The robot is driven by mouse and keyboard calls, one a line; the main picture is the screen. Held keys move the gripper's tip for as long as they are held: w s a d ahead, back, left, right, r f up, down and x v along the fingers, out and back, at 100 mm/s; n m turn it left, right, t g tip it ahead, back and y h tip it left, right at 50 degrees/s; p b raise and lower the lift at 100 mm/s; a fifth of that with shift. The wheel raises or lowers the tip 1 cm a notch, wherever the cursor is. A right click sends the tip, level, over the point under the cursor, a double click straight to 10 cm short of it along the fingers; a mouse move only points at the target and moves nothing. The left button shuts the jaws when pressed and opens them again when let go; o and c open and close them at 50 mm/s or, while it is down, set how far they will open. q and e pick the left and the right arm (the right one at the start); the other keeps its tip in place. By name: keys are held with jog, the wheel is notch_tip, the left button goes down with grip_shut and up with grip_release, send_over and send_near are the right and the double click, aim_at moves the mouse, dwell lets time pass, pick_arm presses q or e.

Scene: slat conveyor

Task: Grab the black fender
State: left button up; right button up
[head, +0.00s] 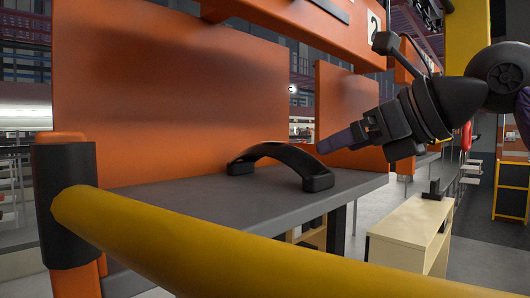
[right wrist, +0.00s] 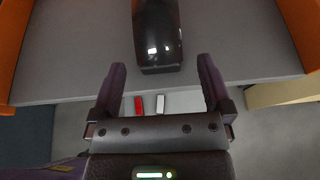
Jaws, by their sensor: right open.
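The black fender (head: 278,155) is a glossy curved arch standing on the grey shelf (head: 190,200) in the head view. In the right wrist view the near end of the fender (right wrist: 157,38) lies just beyond the fingertips, between their lines. My right gripper (head: 322,147) comes in from the right above the fender's right end. In the right wrist view its two fingers (right wrist: 160,75) are spread apart with nothing between them, over the shelf's front edge. My left gripper is not in view.
A yellow rail (head: 200,245) crosses the foreground, ending at a black-sleeved post (head: 66,205). An orange panel (head: 170,100) stands behind the shelf. A pale wooden cabinet (head: 408,235) is on the floor at right. Small red and white items (right wrist: 160,103) show below the shelf edge.

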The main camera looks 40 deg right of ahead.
aim_at(307, 156)
jog(key=p+x, duration=0.1)
jog(key=x, duration=0.1)
jog(key=p+x, duration=0.1)
jog(key=x, duration=0.2)
jog(key=p+x, duration=0.1)
jog(key=x, duration=0.1)
jog(key=shift+w+a+r, duration=0.15)
jog(key=shift+w, duration=0.35)
jog(key=c, duration=1.2)
jog(key=shift+c, duration=0.5)
